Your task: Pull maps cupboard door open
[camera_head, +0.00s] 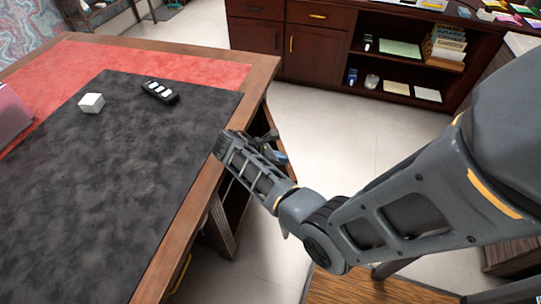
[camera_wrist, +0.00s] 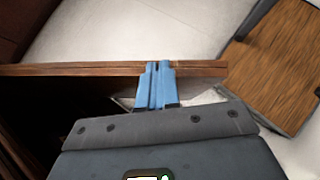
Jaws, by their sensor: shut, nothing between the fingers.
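A dark wooden panel stands out from the desk's right side, just beyond my gripper, and looks like the maps cupboard door standing open; no label is readable. In the wrist view, its long brown edge (camera_wrist: 60,70) runs across the picture, with dark space on the near side. My gripper (camera_wrist: 157,68) has its blue fingers together and empty, with the tips at this edge; whether they touch it I cannot tell. In the head view my gripper (camera_head: 281,157) is beside the desk's right edge, below the top. My wrist hides most of the panel there.
The desk (camera_head: 150,262) has a black mat (camera_head: 100,190) carrying a white cube (camera_head: 92,103) and a black device (camera_head: 160,92). A dark cabinet (camera_head: 262,38) with open shelves stands at the back. Pale floor (camera_head: 345,140) lies clear between them. A wooden-topped surface (camera_wrist: 280,60) is at right.

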